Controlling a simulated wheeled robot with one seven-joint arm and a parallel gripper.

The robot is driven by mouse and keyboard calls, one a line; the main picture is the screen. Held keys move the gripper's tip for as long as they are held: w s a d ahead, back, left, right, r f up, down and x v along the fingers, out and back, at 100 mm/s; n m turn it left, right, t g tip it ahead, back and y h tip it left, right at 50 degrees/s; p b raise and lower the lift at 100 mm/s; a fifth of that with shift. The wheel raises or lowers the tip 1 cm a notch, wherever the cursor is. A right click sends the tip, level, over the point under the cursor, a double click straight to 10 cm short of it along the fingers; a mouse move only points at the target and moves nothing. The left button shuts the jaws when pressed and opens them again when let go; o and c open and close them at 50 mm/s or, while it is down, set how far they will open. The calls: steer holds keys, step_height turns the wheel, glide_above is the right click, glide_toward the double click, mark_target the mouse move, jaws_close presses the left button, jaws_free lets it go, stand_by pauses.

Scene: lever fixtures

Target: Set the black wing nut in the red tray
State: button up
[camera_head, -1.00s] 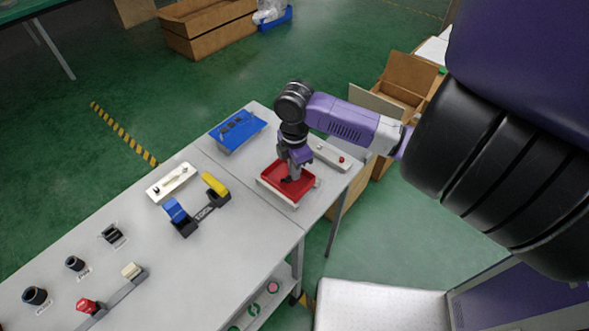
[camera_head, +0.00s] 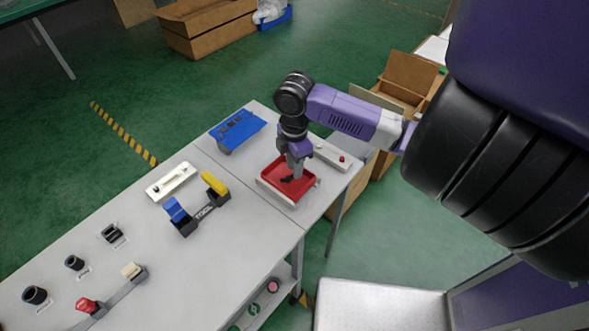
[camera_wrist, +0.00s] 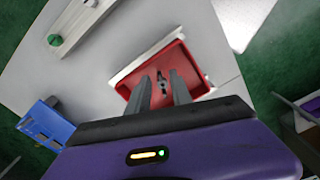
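The red tray (camera_head: 272,185) sits on the right part of the grey table. It also shows in the wrist view (camera_wrist: 186,52). The black wing nut (camera_head: 287,179) lies on the tray floor. In the wrist view the dark wing nut (camera_wrist: 162,88) shows in the gap between my fingers, lower than the fingertips. My gripper (camera_head: 297,175) points down over the tray, just right of the nut. In the wrist view my gripper (camera_wrist: 159,75) has its two fingers apart, with nothing held between them.
A blue rack (camera_head: 237,130) stands behind and left of the tray. A pale fixture with a red knob (camera_head: 341,159) is behind on the right. A fixture with blue and yellow levers (camera_head: 198,208) stands to the left. The table in front of the tray is clear.

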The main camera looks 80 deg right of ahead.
step_height(320, 180, up, 10)
steer(key=w+a+r+t+y, duration=0.15)
steer(key=w+a+t, duration=0.35)
steer(key=w, duration=0.6)
steer(key=w+a+r+t, duration=0.2)
steer(key=w+a+r, duration=0.1)
steer(key=w+a, duration=0.55)
steer(key=w+a+r+m+t+y, duration=0.1)
steer(key=w+a+r+m+t, duration=0.25)
steer(key=w+a, duration=0.35)
steer(key=w+a+r+m+t+y, duration=0.1)
steer(key=w+a+r+m+t, duration=0.2)
steer(key=w+a+t, duration=0.45)
steer(key=s+a+f+m+g+h, duration=0.25)
steer(key=s+a+f, duration=0.25)
steer(key=s, duration=0.5)
steer(key=s+a+f+m+g+h, duration=0.1)
steer(key=s+a+f+m+h, duration=0.25)
steer(key=s, duration=0.55)
steer(key=s+d+n+y, duration=0.2)
steer(key=s+n, duration=0.3)
steer(key=s, duration=1.4)
steer(key=shift+d+r, duration=0.15)
steer(key=shift+d, duration=0.3)
